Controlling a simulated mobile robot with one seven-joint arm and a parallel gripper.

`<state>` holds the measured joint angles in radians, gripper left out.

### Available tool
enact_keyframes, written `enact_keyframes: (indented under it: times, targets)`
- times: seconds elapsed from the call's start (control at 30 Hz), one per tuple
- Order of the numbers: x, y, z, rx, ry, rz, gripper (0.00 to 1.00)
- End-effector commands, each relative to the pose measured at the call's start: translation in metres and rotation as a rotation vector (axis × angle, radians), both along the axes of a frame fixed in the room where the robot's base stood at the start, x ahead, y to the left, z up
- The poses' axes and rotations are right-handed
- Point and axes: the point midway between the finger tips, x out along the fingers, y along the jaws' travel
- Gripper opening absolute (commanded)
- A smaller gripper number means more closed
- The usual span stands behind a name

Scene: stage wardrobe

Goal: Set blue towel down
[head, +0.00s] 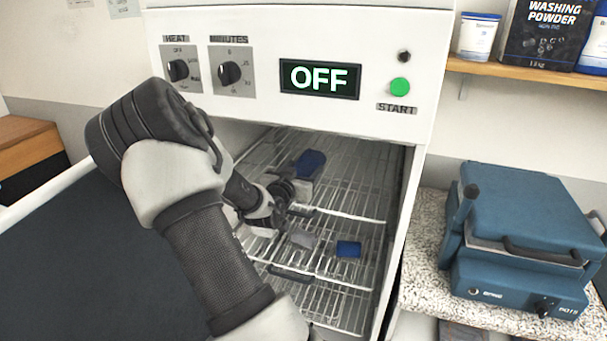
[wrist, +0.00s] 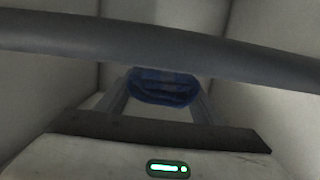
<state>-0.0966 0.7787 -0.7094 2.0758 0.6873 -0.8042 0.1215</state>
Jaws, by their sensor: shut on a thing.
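The blue towel (wrist: 163,86) is a rolled or folded bundle between the two fingers of my gripper (wrist: 162,97) in the wrist view. In the head view, my arm reaches into the open drying cabinet (head: 397,250), and my gripper (head: 291,188) is at the upper wire rack. The blue towel (head: 310,163) shows just beyond the gripper there. My gripper is shut on it. I cannot tell whether the towel touches the rack. My arm hides part of the cabinet's left interior.
A smaller blue bundle (head: 348,249) and a grey bundle (head: 302,239) lie on a wire rack nearer the front. The cabinet's control panel (head: 300,70) overhangs the opening, its display reading OFF. A blue press (head: 525,240) stands on the speckled counter at right. A dark bar (wrist: 160,42) crosses the wrist view.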

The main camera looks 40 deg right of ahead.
Motion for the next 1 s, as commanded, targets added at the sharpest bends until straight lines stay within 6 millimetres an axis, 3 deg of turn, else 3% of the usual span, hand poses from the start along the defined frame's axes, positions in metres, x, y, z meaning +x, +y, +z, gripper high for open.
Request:
enact_keyframes:
  times: [0.1,0.47,0.5,0.6,1.0]
  targets:
    - [-0.0003,-0.0003,-0.0138,0.0,0.001,0.0,0.34]
    - [0.0,0.0001,-0.0184,0.0,-0.001,0.0,0.34]
    - [0.0,0.0001,-0.0169,0.0,-0.001,0.0,0.66]
    - [0.0,0.0001,-0.0167,0.0,-0.001,0.0,0.79]
    - [-0.0013,0.0044,-0.0131,0.001,-0.001,0.002,0.79]
